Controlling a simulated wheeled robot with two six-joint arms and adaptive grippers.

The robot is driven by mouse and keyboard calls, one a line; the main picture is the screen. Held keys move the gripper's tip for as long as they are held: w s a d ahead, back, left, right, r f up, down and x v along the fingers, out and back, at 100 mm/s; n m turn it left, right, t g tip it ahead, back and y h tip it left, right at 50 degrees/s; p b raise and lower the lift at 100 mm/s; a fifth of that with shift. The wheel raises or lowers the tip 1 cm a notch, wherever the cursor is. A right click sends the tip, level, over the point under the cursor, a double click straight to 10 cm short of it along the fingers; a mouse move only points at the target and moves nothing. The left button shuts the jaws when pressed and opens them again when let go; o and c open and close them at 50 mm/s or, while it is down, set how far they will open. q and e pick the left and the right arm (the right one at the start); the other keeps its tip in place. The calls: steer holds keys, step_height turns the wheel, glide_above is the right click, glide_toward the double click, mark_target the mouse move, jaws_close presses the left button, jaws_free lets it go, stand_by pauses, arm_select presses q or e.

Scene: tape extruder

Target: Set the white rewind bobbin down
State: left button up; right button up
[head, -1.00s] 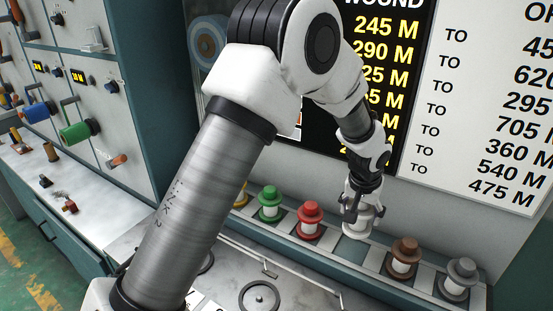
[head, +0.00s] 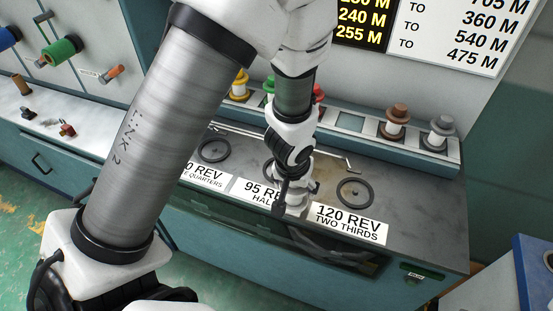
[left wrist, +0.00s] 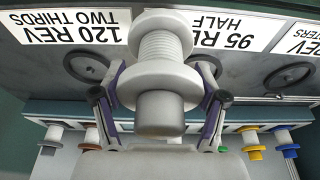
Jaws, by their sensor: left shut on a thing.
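My left gripper (head: 290,187) is shut on the white rewind bobbin (head: 298,201), over the front part of the machine top, by the "95 REV HALF" label (head: 255,190). In the left wrist view the white bobbin (left wrist: 160,72), with its ribbed core and wide flange, sits between the two fingers (left wrist: 162,85). I cannot tell whether it touches the surface below. The round black plate behind that label (head: 268,170) is partly hidden by the gripper. My right gripper is not in view.
The "120 REV" plate (head: 355,193) and the left plate (head: 214,150) are empty. The rack behind (head: 350,122) holds yellow, green, red, brown (head: 396,118) and grey (head: 440,130) bobbins, with an empty slot. A thin metal rod (head: 335,159) runs before the rack.

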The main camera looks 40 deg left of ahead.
arm_select(q)
steer(key=w+a+f+b, duration=0.1)
steer(key=b, duration=0.2)
steer(key=w+a+b, duration=0.1)
steer(key=b, duration=0.3)
steer(key=shift+w+a+f, duration=0.25)
steer(key=shift+a+f, duration=0.1)
steer(key=shift+f, duration=0.05)
steer(key=w+a, duration=0.3)
steer(key=a, duration=0.1)
steer(key=w+a+p, duration=0.1)
steer(key=w+a, duration=0.3)
steer(key=shift+w+r+p, duration=0.2)
steer(key=shift+p, duration=0.1)
step_height(320, 180, down, 4)
steer(key=shift+d+r+b, duration=0.1)
steer(key=shift+r+b, duration=0.15)
steer(key=shift+b, duration=0.15)
steer(key=shift+f, duration=0.2)
steer(key=o, duration=1.4)
steer(key=shift+c, duration=0.2)
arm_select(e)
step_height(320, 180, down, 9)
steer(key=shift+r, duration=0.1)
